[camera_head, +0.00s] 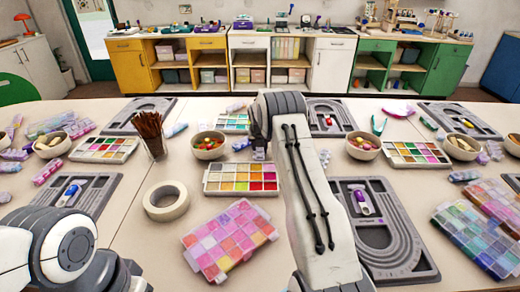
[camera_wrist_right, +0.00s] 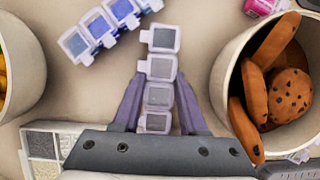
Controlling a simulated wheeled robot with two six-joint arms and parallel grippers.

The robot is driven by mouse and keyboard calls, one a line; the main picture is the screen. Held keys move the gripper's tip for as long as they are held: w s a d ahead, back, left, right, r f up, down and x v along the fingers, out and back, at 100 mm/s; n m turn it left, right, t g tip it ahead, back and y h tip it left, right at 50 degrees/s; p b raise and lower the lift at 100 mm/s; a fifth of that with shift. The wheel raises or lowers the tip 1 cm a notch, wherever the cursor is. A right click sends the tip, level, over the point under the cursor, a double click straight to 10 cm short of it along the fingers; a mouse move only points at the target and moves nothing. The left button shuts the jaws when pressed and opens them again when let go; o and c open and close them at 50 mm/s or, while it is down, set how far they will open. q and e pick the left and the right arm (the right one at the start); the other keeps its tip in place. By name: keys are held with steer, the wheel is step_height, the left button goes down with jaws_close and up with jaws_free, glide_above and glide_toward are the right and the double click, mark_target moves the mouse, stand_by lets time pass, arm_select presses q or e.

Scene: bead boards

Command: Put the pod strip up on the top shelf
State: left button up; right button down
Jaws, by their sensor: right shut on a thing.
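In the right wrist view a short strip of clear square pods with grey contents (camera_wrist_right: 163,39) runs lengthwise between the lilac fingers of my right gripper (camera_wrist_right: 158,97). The gripper is shut on this strip, and its far pods stick out past the fingertips. In the head view my right gripper (camera_head: 259,151) is small and mostly hidden by my own forearm, above the middle of the table. My left arm shows at the lower left of the head view, but its gripper is out of the picture. I cannot make out with certainty which shelf is the top shelf.
A blue-lilac pod strip (camera_wrist_right: 103,27) lies beside the held one. A bowl of cookies (camera_wrist_right: 222,78) stands close on the right. The table also holds a tape roll (camera_head: 166,201), a brush cup (camera_head: 153,148), a pink bead case (camera_head: 230,239) and grey bead boards (camera_head: 405,262). Cabinets stand behind.

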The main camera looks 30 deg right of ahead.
steer(key=shift+c, duration=2.2)
jaws_free()
steer(key=shift+f, duration=0.1)
steer(key=shift+s+r, duration=0.15)
steer(key=shift+r, duration=0.45)
steer(key=v, duration=1.1)
